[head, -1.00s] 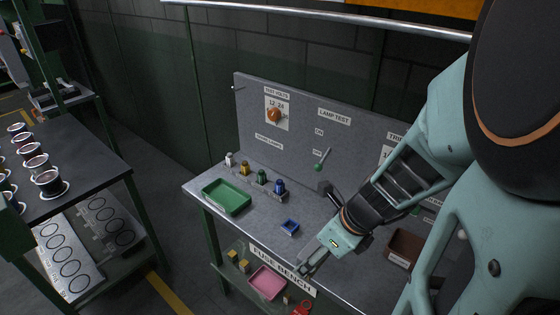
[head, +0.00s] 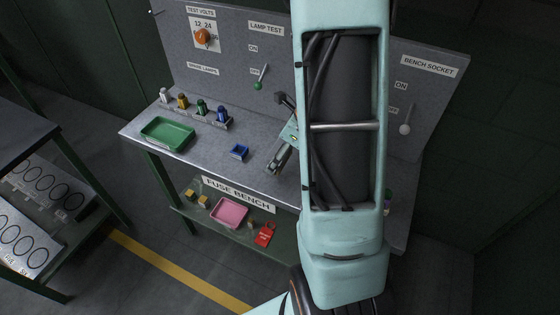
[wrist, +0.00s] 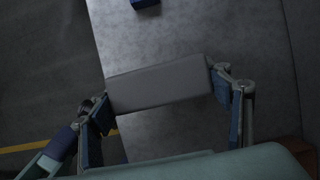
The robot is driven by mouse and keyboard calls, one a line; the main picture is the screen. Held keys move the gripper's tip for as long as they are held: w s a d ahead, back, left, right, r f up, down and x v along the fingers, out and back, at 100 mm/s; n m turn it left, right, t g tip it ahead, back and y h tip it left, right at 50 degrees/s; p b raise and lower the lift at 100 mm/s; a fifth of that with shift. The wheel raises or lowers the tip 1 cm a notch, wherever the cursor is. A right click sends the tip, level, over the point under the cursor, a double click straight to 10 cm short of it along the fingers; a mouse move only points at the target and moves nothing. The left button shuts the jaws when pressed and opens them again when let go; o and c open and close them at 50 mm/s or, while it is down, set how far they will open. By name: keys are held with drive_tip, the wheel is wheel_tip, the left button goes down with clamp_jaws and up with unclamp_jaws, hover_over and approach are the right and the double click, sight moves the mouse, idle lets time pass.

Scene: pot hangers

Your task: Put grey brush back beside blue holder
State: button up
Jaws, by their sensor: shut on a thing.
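A grey block-shaped brush (wrist: 158,84) is held crosswise between the two fingers of my gripper (wrist: 160,86) in the wrist view. The fingers press on its two short ends. The small blue holder (head: 239,152) stands on the bench top, left of my gripper (head: 279,160) in the head view. Its edge also shows at the top of the wrist view (wrist: 145,3), apart from the brush. The brush is hard to make out in the head view. I cannot tell whether it touches the bench.
The grey bench (head: 200,162) has a green tray (head: 169,133) and several coloured fuses at the left. A back panel (head: 225,75) with switches rises behind. A pink tray (head: 230,212) and a red tag (head: 264,235) are below. My arm hides much of the bench's right.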

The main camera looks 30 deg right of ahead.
drive_tip(key=shift+w+f+b, duration=0.1)
drive_tip(key=shift+f+b, duration=0.35)
drive_tip(key=shift+f, duration=1.2)
drive_tip(key=shift+f, duration=0.25)
drive_tip(key=o, duration=1.1)
drive_tip(key=shift+r, duration=0.1)
drive_tip(key=shift+d+r, duration=0.1)
drive_tip(key=shift+r, duration=0.25)
drive_tip(key=p+v, duration=0.2)
drive_tip(key=v, duration=0.9)
drive_tip(key=shift+r+p, duration=0.3)
drive_tip(key=shift+p, duration=0.05)
